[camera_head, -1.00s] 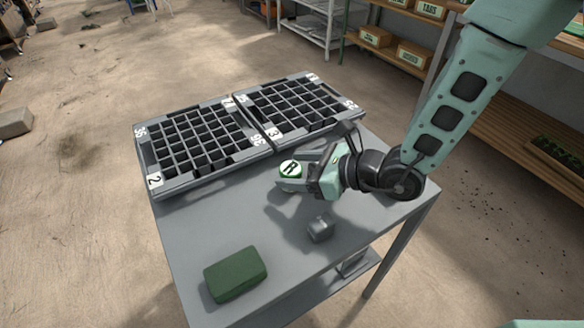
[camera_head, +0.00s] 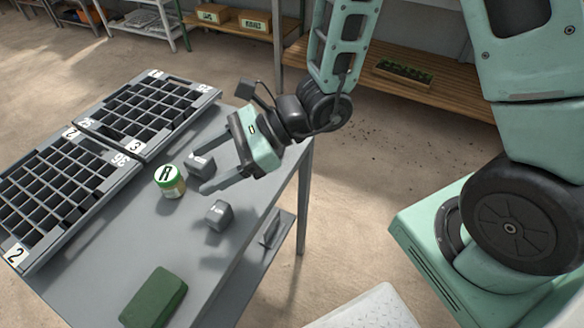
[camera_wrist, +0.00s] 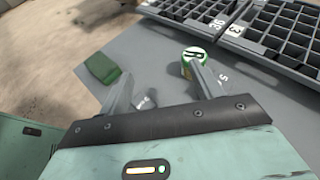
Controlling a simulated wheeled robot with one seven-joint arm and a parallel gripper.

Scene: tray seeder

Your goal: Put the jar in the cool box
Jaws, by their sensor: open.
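The jar (camera_head: 172,188) has a green-edged lid with a dark letter on white. It stands upright on the grey table beside the seed trays. In the wrist view the jar (camera_wrist: 187,70) shows beyond the right finger, which covers part of it. My gripper (camera_head: 198,174) is open, just right of the jar in the head view, apart from it and holding nothing. In the wrist view my gripper (camera_wrist: 158,88) has its fingers spread wide. I cannot identify the cool box; a white speckled surface (camera_head: 368,308) is cut off at the bottom edge.
Two joined black-celled seed trays (camera_head: 130,153) cover the table's left side. A small grey block (camera_head: 219,214) and a green block (camera_head: 154,297) stand on the table (camera_head: 195,250). Another grey block (camera_head: 201,166) is near my fingers. A wooden shelf (camera_head: 440,95) stands behind.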

